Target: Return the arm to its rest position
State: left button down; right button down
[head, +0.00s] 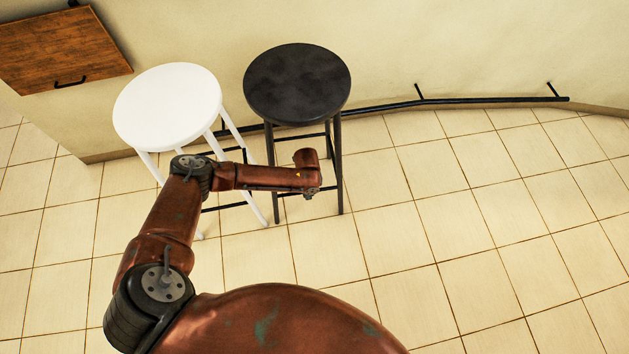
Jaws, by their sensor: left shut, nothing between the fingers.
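My left arm, copper-red with dark joints, comes in from the lower left and bends at a dark elbow. Its forearm reaches right, in front of the stools' legs. My left gripper (310,194) is at the far end of this arm, small and mostly hidden by the wrist. It is shut, with nothing held. It shows just in front of the legs of the black stool (297,84), below its seat. My right gripper is not in view.
A white stool (167,106) stands left of the black stool. A wooden cabinet front (60,48) with a dark handle is at the upper left. A black rail (470,100) runs along the cream wall's foot. The tiled floor (480,230) at the right is clear.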

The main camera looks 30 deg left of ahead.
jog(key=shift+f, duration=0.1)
